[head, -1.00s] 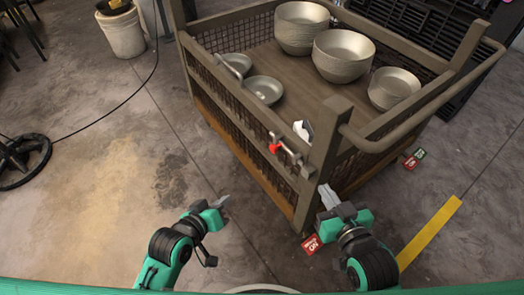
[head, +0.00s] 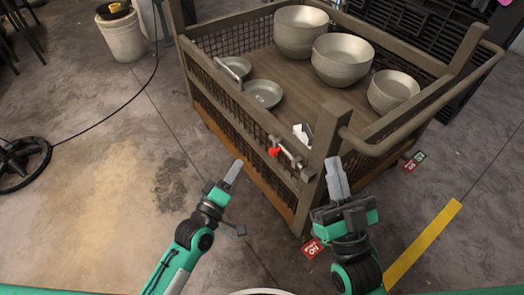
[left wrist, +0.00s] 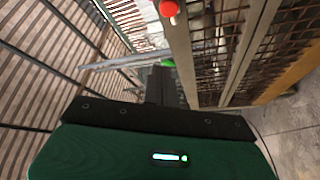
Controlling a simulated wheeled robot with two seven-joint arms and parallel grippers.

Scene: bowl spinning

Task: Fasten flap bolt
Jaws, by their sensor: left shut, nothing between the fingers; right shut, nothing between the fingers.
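The flap bolt (head: 289,156), a small metal latch with a red knob (head: 274,152), sits on the front wall of the mesh-sided crate (head: 228,88), near its front corner post. The red knob also shows at the top of the left wrist view (left wrist: 169,8). My left gripper (head: 233,171) is shut and empty, in front of the crate wall, left of and slightly below the knob, apart from it. My right gripper (head: 336,172) is shut and empty, pointing up in front of the corner post, right of the bolt. Whether the bolt is fastened cannot be told.
A handrail (head: 425,115) runs along the crate's right side. A bucket (head: 122,37) stands at the back left.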

